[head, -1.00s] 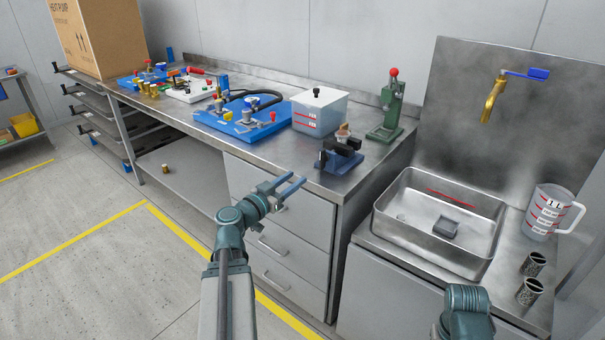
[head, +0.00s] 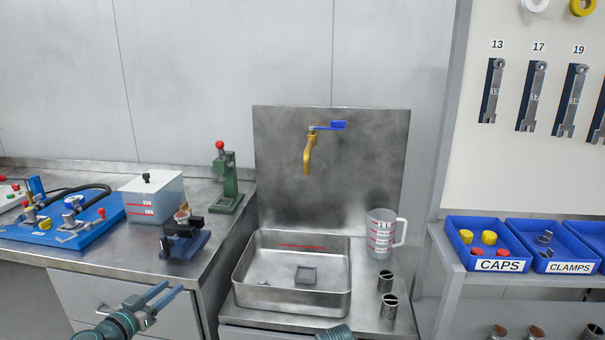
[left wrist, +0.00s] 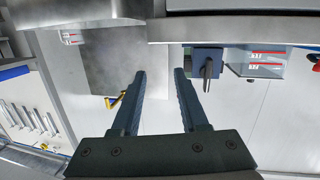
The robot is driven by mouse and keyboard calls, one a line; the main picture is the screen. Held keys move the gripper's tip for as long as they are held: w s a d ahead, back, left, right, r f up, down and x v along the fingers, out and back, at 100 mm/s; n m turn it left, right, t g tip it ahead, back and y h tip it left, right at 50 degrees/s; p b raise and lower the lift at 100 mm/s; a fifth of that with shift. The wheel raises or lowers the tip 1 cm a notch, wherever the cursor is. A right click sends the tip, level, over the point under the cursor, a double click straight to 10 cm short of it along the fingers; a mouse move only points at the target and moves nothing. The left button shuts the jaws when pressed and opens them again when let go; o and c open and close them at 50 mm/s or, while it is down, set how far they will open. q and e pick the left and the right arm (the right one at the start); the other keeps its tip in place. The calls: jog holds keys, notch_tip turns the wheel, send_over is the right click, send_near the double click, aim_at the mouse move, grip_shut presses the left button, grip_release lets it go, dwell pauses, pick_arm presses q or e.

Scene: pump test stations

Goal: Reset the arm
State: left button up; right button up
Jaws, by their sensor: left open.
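My left gripper (head: 172,291) shows at the bottom left of the head view, in front of the drawer cabinet (head: 75,297) and below the bench edge. Its two blue-grey fingers are apart with nothing between them. In the left wrist view the left gripper (left wrist: 160,72) also has its fingers spread and empty. Only a small piece of my right arm (head: 336,332) shows at the bottom edge of the head view, below the sink. The right gripper is out of frame.
The bench carries a dark blue vise (head: 184,243), a white water box (head: 152,200) and a green press (head: 226,180). Right of it are a steel sink (head: 345,300), a yellow tap (head: 308,155), a measuring jug (head: 380,238) and blue bins (head: 487,265).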

pick_arm(q)
jog(key=s+d+f+m+g+h, duration=0.15)
jog(key=d+f+g, duration=0.3)
jog(key=d, duration=0.65)
jog(key=s+d+f+m+g+h, duration=0.15)
jog(key=d+f+g, duration=0.35)
jog(key=d, duration=0.5)
jog(key=s+d+f+n+g+y, duration=0.1)
jog(key=s+d+f+g+y, duration=0.65)
jog(key=s+d+f, duration=0.35)
notch_tip(320, 180, up, 20)
jog(key=s+a+t+p, duration=0.1)
jog(key=p, duration=1.7)
jog(key=shift+n+y, duration=0.3)
jog(key=shift+y, duration=0.15)
jog(key=shift+a, duration=0.1)
